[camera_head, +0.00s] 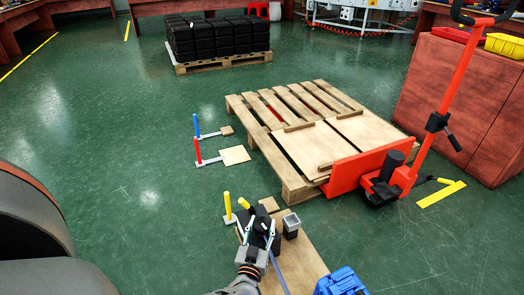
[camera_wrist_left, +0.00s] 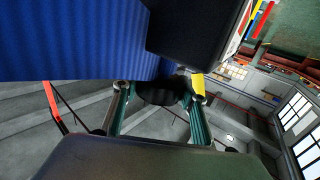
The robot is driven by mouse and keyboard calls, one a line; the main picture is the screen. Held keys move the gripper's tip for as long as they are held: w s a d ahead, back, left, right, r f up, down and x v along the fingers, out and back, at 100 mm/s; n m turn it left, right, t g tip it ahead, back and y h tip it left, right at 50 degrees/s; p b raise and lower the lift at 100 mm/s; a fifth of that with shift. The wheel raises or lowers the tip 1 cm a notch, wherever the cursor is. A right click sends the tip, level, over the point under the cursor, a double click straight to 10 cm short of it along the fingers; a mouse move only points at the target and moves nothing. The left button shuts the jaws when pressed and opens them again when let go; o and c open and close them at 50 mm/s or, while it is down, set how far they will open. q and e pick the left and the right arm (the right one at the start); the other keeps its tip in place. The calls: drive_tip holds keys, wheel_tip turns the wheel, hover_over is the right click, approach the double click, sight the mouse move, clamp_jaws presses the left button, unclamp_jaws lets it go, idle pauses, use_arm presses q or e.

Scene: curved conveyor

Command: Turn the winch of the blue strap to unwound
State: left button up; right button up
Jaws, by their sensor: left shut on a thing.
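My left gripper (camera_head: 258,240) reaches in from the bottom of the head view and is shut on a dark part of the winch, beside the yellow posts. The blue strap (camera_head: 279,274) runs from there down over a wooden board. In the left wrist view the ribbed blue strap (camera_wrist_left: 75,42) fills the upper left, next to a large black block. A dark rounded part (camera_wrist_left: 160,92) sits between the teal fingers of the gripper. The gripper hides much of the winch in the head view, so its turn cannot be read. My right gripper is not in view.
The wooden board (camera_head: 298,262) lies under the strap, with a small grey square cup (camera_head: 291,224) beside the gripper. A blue crate (camera_head: 341,282) is at the bottom. A pallet (camera_head: 283,103) and a red pallet jack (camera_head: 362,170) stand beyond. The floor to the left is largely free.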

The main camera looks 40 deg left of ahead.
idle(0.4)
use_arm(q)
drive_tip(key=o, duration=1.1)
drive_tip(key=shift+o, duration=0.2)
drive_tip(key=shift+s, duration=0.1)
